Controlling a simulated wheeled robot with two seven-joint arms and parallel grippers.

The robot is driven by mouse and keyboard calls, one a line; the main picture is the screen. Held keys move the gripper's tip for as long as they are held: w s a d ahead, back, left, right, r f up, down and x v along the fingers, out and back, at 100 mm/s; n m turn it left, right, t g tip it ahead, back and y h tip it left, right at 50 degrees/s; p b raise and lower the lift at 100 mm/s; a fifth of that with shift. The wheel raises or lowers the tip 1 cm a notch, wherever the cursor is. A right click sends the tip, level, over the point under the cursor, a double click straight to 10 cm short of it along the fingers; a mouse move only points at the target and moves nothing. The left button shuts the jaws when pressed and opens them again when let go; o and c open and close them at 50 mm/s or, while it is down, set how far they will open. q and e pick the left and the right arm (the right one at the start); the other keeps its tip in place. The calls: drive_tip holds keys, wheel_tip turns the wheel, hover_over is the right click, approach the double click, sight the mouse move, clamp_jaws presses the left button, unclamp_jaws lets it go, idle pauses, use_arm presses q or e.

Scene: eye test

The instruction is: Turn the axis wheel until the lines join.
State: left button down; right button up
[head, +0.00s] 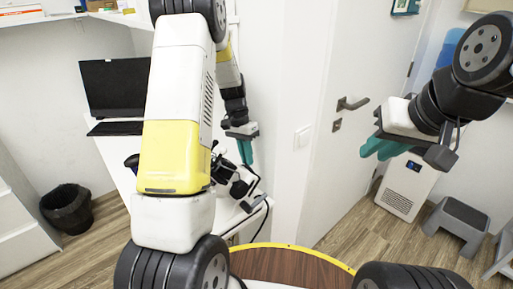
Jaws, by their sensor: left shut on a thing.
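A black-and-white eye-test instrument (240,186) stands on the white table behind my yellow-and-white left arm. My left gripper (247,160) points down at the top of this instrument, its teal fingers close together and shut on a small part there. That part, at the axis wheel's place, is hidden by the fingers. The lines cannot be seen from here. My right gripper (368,149) hangs in the air to the right, in front of the door, with nothing seen in it. Its teal fingers overlap in the view, so their gap is unclear.
A dark monitor (112,86) and keyboard (115,128) are on the table at the left. A black bin (68,208) stands on the floor. At the right are a white floor unit (404,188) and a grey step stool (458,222). The floor before the door is clear.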

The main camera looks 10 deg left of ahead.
use_arm(q)
drive_tip(key=shift+w+a, duration=0.1)
drive_tip(key=shift+a, duration=0.15)
drive_tip(key=c, duration=1.5)
unclamp_jaws()
drive_tip(key=shift+d, duration=0.1)
